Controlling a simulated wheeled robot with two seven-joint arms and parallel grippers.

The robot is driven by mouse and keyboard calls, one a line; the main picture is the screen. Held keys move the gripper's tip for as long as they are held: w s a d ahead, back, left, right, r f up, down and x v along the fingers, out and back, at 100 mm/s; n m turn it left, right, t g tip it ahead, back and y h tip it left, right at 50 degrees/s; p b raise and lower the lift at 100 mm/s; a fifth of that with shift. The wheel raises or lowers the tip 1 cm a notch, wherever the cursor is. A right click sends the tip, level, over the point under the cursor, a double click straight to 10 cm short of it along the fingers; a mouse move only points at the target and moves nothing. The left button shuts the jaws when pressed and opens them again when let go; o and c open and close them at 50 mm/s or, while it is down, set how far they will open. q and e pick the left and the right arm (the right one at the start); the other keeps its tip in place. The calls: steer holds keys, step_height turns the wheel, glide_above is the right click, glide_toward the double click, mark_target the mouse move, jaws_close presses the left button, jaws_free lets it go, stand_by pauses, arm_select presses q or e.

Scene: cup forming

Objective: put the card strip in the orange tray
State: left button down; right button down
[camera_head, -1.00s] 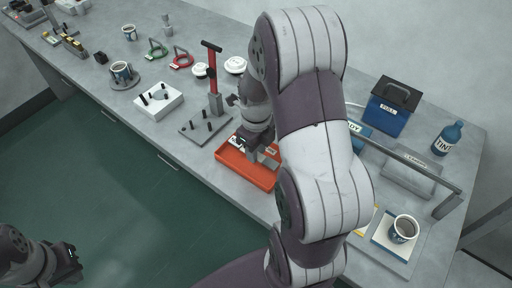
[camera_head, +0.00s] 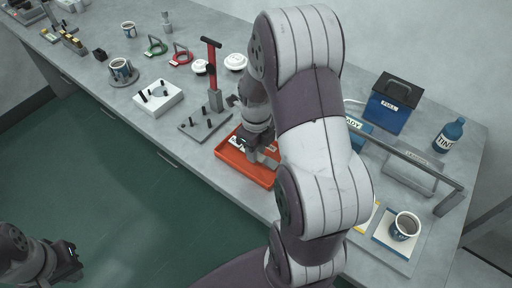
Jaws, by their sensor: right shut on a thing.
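The orange tray (camera_head: 245,174) lies on the bench near its front edge, partly covered by my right arm. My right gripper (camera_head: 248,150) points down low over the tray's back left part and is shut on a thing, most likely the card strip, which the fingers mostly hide. A pale piece (camera_head: 238,142) shows beside the fingers; I cannot tell whether it is the strip or something lying in the tray. My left gripper (camera_head: 74,262) hangs over the green floor at lower left, away from the bench; its jaws are too dark and small to read.
A pegged plate with a red-handled post (camera_head: 213,80) stands just left of the tray. A white block (camera_head: 158,98) is further left. A grey rail (camera_head: 410,158), a blue box (camera_head: 388,112), a blue bottle (camera_head: 449,136) and a cup (camera_head: 405,226) stand to the right.

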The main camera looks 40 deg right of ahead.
steer(key=shift+f+b, duration=0.45)
steer(key=shift+f, duration=0.45)
stand_by(0.7)
steer(key=shift+c, duration=1.5)
jaws_free()
step_height(320, 180, up, 8)
steer(key=p, duration=0.8)
steer(key=shift+r, duration=0.15)
